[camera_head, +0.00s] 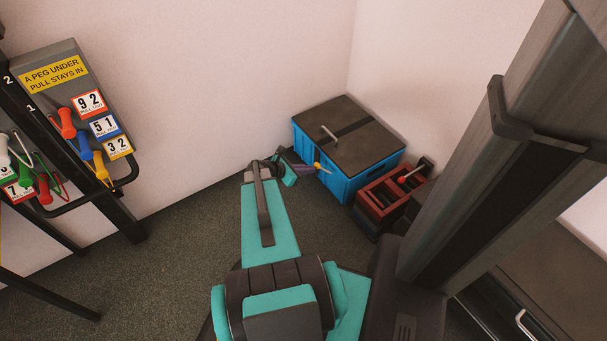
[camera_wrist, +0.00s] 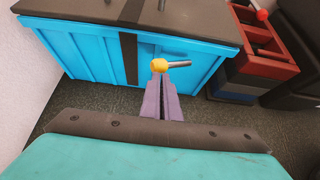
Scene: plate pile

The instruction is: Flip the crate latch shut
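The blue crate (camera_head: 325,170) stands in the corner with a dark lid (camera_head: 360,125) lying closed on it; its front also fills the top of the wrist view (camera_wrist: 85,55). The latch is a short metal rod (camera_wrist: 180,64) with a yellow knob (camera_wrist: 159,66), sticking out sideways at the crate's front; the knob also shows in the head view (camera_head: 317,166). My gripper (camera_wrist: 160,78) has its purple fingers together, with the tips right at the knob. I cannot tell whether they touch it. In the head view my gripper (camera_head: 308,169) is in front of the crate.
A red toolbox-like crate (camera_head: 378,203) stands right of the blue crate, on a dark box. A rack with coloured pegs and number cards (camera_head: 85,115) is at the left. A grey post (camera_head: 490,140) rises at the right.

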